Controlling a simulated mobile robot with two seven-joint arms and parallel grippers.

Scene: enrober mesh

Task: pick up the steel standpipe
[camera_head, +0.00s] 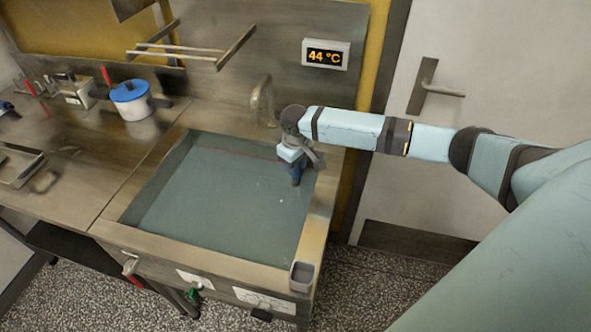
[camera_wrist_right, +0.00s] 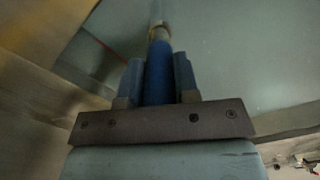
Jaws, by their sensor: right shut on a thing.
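My right gripper (camera_head: 295,166) is over the back right corner of the sink basin (camera_head: 319,208), pointing down. In the right wrist view my right gripper (camera_wrist_right: 158,82) is shut, with a finger on each side of a blue sleeve (camera_wrist_right: 157,72). The sleeve is on the standpipe (camera_wrist_right: 159,34), whose paler end shows beyond the fingers. In the head view only a small dark blue part (camera_head: 296,177) shows below the gripper. Whether the pipe's foot touches the basin floor cannot be told. My left gripper is out of view.
The basin holds a flat grey-green surface that looks like water. A curved tap (camera_head: 262,100) stands behind it, close to my right wrist. A white pot with a blue lid (camera_head: 131,99) is on the left counter. A small grey cup (camera_head: 303,276) is at the front right corner.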

